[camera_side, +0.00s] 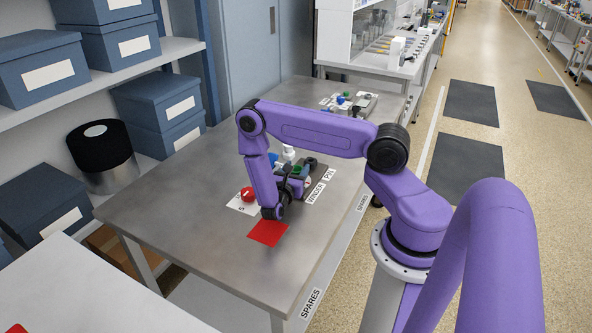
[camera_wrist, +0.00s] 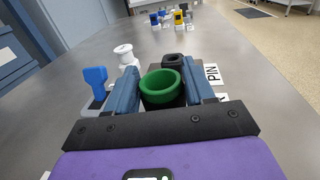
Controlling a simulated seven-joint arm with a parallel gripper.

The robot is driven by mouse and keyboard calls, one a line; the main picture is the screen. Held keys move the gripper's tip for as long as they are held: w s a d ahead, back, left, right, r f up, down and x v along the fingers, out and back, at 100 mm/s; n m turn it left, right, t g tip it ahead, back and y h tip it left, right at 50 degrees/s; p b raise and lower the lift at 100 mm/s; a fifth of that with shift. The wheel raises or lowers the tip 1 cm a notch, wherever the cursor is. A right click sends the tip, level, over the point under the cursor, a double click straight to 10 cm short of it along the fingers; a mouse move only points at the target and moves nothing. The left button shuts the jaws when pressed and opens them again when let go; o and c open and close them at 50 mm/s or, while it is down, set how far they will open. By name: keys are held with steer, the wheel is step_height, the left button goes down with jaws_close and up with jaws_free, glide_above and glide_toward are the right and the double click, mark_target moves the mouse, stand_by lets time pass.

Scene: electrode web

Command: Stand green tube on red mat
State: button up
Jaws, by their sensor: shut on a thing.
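The green tube (camera_wrist: 160,88) is between the two blue fingers of my gripper (camera_wrist: 164,72) in the wrist view, its open round end facing the camera. My gripper is shut on it. In the side view my gripper (camera_side: 292,183) is over the group of parts behind the red mat (camera_side: 268,233), and a bit of green (camera_side: 298,169) shows beside it. I cannot tell whether the tube touches what is under it. The red mat is flat on the grey table, and its visible part is bare. It does not show in the wrist view.
A red round part (camera_side: 248,194) sits on a white card left of my gripper. A blue-handled part (camera_wrist: 95,80), a white spool-like part (camera_wrist: 125,54) and a black ring (camera_wrist: 174,61) stand close to the fingers. The table's left and front are clear.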

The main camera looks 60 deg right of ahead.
steer(key=o, duration=1.1)
steer(key=shift+f, duration=0.1)
steer(key=s+a, duration=0.1)
steer(key=a, duration=1)
steer(key=s+a, duration=0.1)
steer(key=a, duration=0.4)
steer(key=shift+s+a, duration=0.25)
steer(key=shift+s, duration=0.1)
steer(key=shift+a+r, duration=0.2)
steer(key=shift+a, duration=0.25)
steer(key=s+a+r+m+g+y, duration=0.1)
steer(key=s+a+r+m+y, duration=0.1)
steer(key=s+a+r+y, duration=0.2)
steer(key=s+a+r+m+y, duration=0.2)
steer(key=s+a+r+y, duration=0.2)
steer(key=s+r+y, duration=0.3)
steer(key=s+a+r+m+g+y, duration=0.1)
steer(key=s+a+r+m+y, duration=0.2)
steer(key=s+a+r+y, duration=0.2)
steer(key=shift+s+r+g+y, duration=0.15)
steer(key=shift+s+r+y, duration=0.2)
steer(key=shift+s+r, duration=0.45)
steer(key=shift+s+r+g+y, duration=0.15)
steer(key=shift+s+r+y, duration=0.3)
steer(key=shift+r, duration=0.55)
steer(key=shift+o, duration=0.2)
steer(key=shift+s+a+r+y, duration=0.2)
steer(key=shift+s+r+y, duration=0.1)
steer(key=shift+s, duration=0.25)
